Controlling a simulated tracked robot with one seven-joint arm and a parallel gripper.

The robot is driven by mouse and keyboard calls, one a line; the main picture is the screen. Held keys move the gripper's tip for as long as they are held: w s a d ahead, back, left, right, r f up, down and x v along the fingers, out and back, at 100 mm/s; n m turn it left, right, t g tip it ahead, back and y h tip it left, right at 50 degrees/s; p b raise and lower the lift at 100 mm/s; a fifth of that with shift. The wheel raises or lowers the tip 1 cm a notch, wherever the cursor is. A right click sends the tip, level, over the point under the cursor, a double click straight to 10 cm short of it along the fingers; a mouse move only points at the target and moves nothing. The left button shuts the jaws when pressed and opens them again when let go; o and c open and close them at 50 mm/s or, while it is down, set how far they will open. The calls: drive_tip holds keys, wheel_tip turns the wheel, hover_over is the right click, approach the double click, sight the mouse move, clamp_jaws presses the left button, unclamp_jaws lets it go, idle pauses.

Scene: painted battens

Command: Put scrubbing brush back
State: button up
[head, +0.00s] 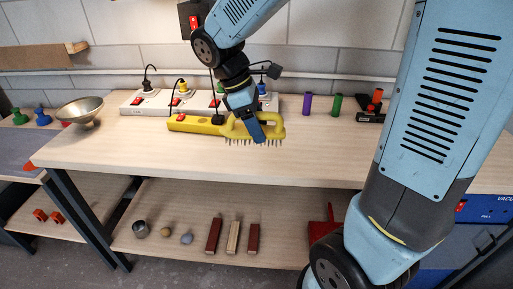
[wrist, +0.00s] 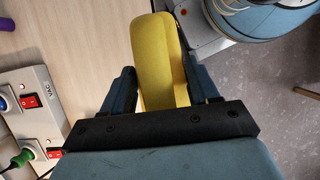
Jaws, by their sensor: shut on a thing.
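The scrubbing brush (head: 272,127) is yellow with a looped handle and dark bristles pointing down. In the wrist view the yellow handle (wrist: 158,62) lies between the two blue fingers of my gripper (wrist: 157,85). The bristles are hidden there. I cannot tell whether the bristles touch the bench top.
A yellow power strip (head: 194,124) lies just left of the brush. White socket boxes (head: 146,103) with plugs stand behind. A metal bowl (head: 80,111) is at the left end. Purple (head: 307,104) and green (head: 337,105) cylinders stand right. The bench's front middle (head: 170,152) is clear.

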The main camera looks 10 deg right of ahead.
drive_tip(key=shift+w, duration=0.4)
drive_tip(key=shift+w+d, duration=0.15)
drive_tip(key=shift+w, duration=0.1)
drive_tip(key=shift+s+a, duration=0.15)
drive_tip(key=shift+a, duration=0.05)
drive_tip(key=w+d+f, duration=0.5)
drive_tip(key=d+f, duration=0.1)
drive_tip(key=w+d+f, duration=0.3)
drive_tip(key=d, duration=0.1)
drive_tip(key=shift+w+f, duration=0.15)
drive_tip(key=shift+w, duration=0.15)
drive_tip(key=shift+w+d+f, duration=0.15)
drive_tip(key=shift+d+f, duration=0.05)
drive_tip(key=shift+f, duration=1.7)
